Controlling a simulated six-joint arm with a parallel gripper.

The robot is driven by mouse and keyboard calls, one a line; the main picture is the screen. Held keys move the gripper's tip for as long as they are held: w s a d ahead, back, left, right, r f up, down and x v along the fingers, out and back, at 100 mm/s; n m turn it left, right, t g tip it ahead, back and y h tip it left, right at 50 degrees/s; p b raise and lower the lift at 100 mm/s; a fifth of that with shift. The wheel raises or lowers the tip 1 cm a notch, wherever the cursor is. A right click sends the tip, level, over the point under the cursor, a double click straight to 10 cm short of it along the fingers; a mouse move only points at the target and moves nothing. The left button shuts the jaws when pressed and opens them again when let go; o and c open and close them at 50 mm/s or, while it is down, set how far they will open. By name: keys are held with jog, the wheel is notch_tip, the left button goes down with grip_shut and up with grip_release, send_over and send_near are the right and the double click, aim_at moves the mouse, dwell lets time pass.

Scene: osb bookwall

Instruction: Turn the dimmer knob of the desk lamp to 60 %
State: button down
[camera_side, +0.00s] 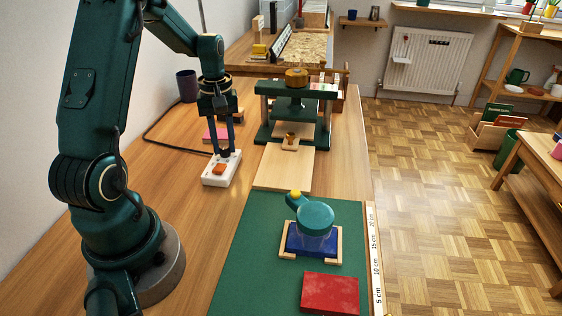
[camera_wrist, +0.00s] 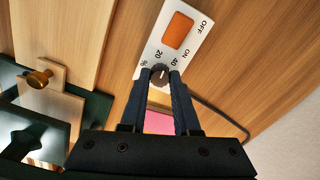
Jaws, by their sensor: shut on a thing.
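The dimmer is a white box (camera_side: 209,181) with an orange switch (camera_side: 219,168), lying on the wooden desk. In the wrist view the orange switch (camera_wrist: 177,30) sits between the marks ON and OFF. The dark round dimmer knob (camera_wrist: 159,75) is at the other end of the box, with 20 and 40 printed near it. My gripper (camera_side: 225,154) reaches down onto the knob end of the box. In the wrist view my gripper (camera_wrist: 160,77) has a fingertip on each side of the knob and is shut on it. The fingers hide part of the scale. The lamp itself is not identifiable.
A green press (camera_side: 325,107) stands close right of my gripper. A pink block (camera_side: 215,134) lies behind the box, and a dark cup (camera_side: 187,85) stands farther back. A black cable (camera_side: 167,143) crosses the desk. A green mat (camera_side: 246,250) lies in front.

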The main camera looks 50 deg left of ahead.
jog(key=m, duration=0.4)
jog(key=shift+m, duration=0.4)
jog(key=m, duration=0.9)
jog(key=shift+m, duration=0.4)
jog(key=m, duration=0.4)
jog(key=shift+s, duration=0.1)
jog(key=shift+m, duration=0.3)
jog(key=c, duration=0.6)
grip_release()
jog(key=shift+c, duration=0.2)
